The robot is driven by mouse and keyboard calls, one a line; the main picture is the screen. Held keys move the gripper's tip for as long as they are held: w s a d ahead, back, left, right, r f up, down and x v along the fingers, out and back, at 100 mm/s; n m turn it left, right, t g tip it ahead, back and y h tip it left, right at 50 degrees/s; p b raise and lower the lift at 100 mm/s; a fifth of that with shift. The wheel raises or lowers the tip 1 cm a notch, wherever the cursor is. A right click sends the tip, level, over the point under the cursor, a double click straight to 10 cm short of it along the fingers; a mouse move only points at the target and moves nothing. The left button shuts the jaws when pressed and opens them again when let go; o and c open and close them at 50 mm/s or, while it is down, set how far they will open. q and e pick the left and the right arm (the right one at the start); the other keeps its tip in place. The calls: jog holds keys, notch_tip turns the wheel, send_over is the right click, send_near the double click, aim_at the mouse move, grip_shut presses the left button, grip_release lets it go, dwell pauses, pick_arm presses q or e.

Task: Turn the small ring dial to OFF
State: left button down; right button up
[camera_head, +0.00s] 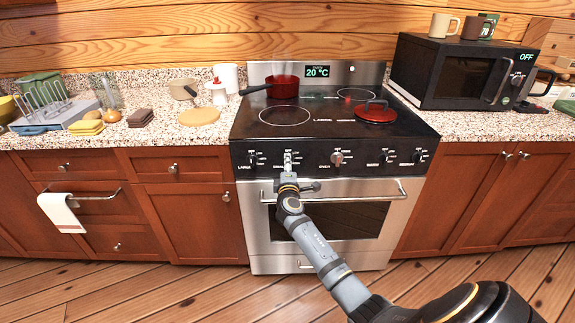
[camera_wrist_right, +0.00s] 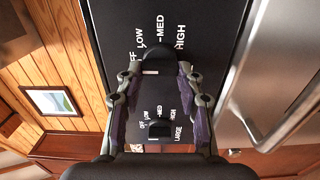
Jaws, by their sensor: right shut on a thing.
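The small ring dial (camera_wrist_right: 158,56) is a dark knob on the black stove panel, with OFF, LOW, MED and HIGH printed around it. My right gripper (camera_wrist_right: 156,72) is shut on it, with one finger on each side. A white mark shows on the knob between the fingertips; I cannot tell exactly which label it meets. In the head view my right gripper (camera_head: 288,160) reaches the panel at the second dial from the left and mostly hides that dial. My left gripper is not in view.
The LARGE dial (camera_wrist_right: 160,128) sits beside the held one. The oven dial (camera_head: 337,158) and others are further right. The oven handle (camera_head: 375,196) juts out below the panel. A red pot (camera_head: 283,87) and a red lid (camera_head: 376,112) are on the stovetop.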

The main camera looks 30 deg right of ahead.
jog(key=shift+f, duration=0.1)
dwell(0.3)
jog(key=o, duration=1.2)
jog(key=shift+c, duration=0.2)
jog(key=v, duration=1.2)
jog(key=shift+s, duration=0.1)
